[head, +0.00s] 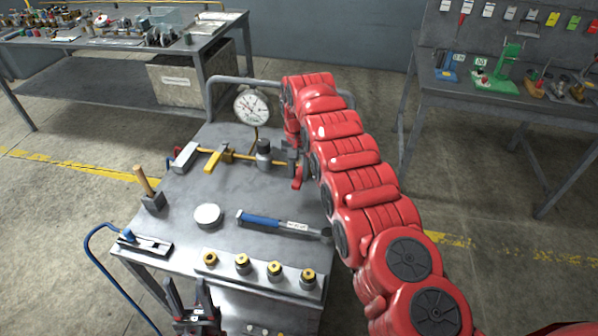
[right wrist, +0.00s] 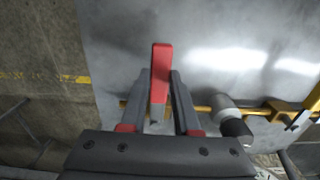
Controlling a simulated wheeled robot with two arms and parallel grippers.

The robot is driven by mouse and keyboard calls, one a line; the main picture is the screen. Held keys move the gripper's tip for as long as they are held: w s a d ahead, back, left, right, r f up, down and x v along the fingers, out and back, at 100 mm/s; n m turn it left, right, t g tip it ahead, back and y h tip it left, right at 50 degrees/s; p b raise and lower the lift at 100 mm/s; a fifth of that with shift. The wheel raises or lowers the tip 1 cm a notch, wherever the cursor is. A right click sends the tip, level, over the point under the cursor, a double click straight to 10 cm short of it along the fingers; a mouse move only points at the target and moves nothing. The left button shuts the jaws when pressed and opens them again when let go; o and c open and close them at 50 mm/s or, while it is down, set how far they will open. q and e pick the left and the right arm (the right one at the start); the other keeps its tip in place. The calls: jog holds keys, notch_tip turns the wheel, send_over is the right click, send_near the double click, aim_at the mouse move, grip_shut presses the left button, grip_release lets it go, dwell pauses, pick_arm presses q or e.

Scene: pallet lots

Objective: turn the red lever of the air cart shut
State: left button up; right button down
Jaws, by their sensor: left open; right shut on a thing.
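The air cart (head: 190,190) stands in front of me with a yellow pipe (head: 237,160) and a round dial gauge (head: 251,106) near its far edge. The red lever (head: 298,179) is at the right end of the pipe; in the right wrist view the lever (right wrist: 161,62) lies crosswise to the yellow pipe. My right gripper (right wrist: 160,90) is shut on the lever, one finger on each side; in the head view my red arm partly hides it. My left gripper (head: 191,296) is open and empty at the cart's near edge.
On the cart top are a blue-handled torque wrench (head: 270,223), a white round puck (head: 208,216), a wooden-handled mallet (head: 148,190) and a rack of several brass-topped fittings (head: 262,275). A blue hose (head: 98,255) hangs at the left. Workbenches stand behind on both sides.

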aim_at(298, 176)
jog(key=c, duration=0.6)
grip_release()
jog(key=shift+c, duration=0.2)
jog(key=shift+r, duration=0.6)
notch_tip(298, 176, up, 3)
jog(key=shift+f+p, duration=0.15)
jog(key=shift+p, duration=0.45)
notch_tip(298, 176, up, 14)
jog(key=p, duration=1.4)
jog(key=shift+f, duration=0.2)
jog(key=shift+f, duration=0.1)
